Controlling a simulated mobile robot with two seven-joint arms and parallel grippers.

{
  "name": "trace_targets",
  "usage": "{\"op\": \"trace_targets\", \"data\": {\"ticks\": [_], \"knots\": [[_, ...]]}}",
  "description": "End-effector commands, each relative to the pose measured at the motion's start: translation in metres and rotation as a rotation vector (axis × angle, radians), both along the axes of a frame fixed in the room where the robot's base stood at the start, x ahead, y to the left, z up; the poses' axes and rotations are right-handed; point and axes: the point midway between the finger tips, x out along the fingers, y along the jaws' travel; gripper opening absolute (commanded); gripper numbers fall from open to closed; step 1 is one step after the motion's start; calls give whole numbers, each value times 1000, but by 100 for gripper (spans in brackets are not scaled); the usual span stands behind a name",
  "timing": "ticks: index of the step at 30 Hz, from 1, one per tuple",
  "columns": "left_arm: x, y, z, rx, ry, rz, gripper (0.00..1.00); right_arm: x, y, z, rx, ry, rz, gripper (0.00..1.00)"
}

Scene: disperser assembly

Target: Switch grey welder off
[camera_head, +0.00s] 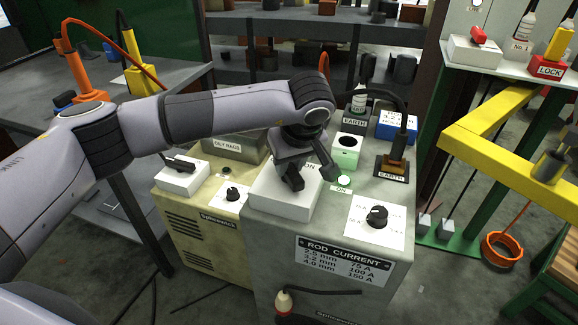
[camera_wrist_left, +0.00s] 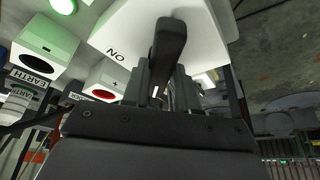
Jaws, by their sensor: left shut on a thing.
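The grey welder (camera_head: 268,250) stands in the middle of the head view, with a rod current plate on its front. A white switch box (camera_head: 262,203) sits on its top left. My left gripper (camera_head: 292,180) reaches down over this box. In the left wrist view the fingers (camera_wrist_left: 160,88) are shut on a black switch lever (camera_wrist_left: 170,38). The box face beside the lever reads ON. A green lamp (camera_head: 343,180) with an ON label looks lit, and it also glows in the wrist view (camera_wrist_left: 63,5). My gripper hides much of the lever in the head view. My right gripper is not in view.
A yellowish welder (camera_head: 190,235) with its own switch (camera_head: 180,172) stands close on the left. The grey welder's top also holds a dial (camera_head: 377,215), a white-green socket (camera_head: 346,150) and an earth plug (camera_head: 392,165). A yellow frame (camera_head: 490,125) stands at right.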

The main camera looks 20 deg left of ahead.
Motion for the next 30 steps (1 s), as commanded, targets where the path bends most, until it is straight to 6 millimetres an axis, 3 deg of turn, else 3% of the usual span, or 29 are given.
{"op": "trace_targets", "data": {"ticks": [18, 30], "knots": [[4, -2, 2, 1, -2, 569, 0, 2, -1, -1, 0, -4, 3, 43], [5, -2, 1, 1, -2, 793, 0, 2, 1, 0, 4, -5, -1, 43]]}}
